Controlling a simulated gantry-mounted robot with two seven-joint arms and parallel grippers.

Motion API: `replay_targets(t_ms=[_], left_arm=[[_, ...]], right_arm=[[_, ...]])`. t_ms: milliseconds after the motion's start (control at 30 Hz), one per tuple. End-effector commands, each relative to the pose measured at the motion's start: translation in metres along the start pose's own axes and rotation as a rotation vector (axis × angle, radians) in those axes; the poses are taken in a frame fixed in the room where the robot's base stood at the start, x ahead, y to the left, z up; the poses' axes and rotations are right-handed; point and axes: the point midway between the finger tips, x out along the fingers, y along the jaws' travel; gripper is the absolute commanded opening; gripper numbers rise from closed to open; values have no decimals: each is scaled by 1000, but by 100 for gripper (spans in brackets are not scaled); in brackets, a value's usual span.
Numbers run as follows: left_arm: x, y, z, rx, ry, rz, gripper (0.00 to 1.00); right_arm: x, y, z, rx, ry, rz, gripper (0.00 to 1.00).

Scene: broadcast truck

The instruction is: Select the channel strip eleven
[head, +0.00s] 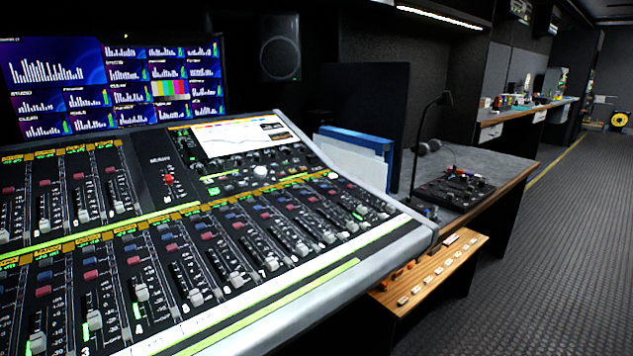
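The mixing console (300,279) fills the lower left of the head view, with its silver front edge toward me. A front row of channel strips runs from the lower left up to the right, each with a fader, red or blue buttons and a yellow label above. Small numbers such as 3 (86,351) and 4 (139,330) show below the nearer faders; the farther numbers are too small to read surely, so I cannot tell which strip is eleven. A second bank of strips (60,190) lies behind at the left. Neither gripper is in view.
A lit screen (238,137) stands at the console's back, with monitors (110,85) behind. To the right are a blue folder (355,138), a desk lamp (420,145), a small black panel (455,188) and a wooden ledge (430,272) with buttons. The aisle floor at right is clear.

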Motion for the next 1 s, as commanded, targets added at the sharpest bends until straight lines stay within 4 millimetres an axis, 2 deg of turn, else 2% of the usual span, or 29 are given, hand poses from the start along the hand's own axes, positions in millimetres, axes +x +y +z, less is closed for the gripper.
replay_targets(t_ms=[133,167,400,433,1000], left_arm=[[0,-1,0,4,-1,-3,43],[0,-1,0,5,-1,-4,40],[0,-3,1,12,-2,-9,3],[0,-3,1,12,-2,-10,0],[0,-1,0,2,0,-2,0]], right_arm=[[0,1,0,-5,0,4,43],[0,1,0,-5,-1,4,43],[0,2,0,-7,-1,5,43],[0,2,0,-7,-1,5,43],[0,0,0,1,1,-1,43]])
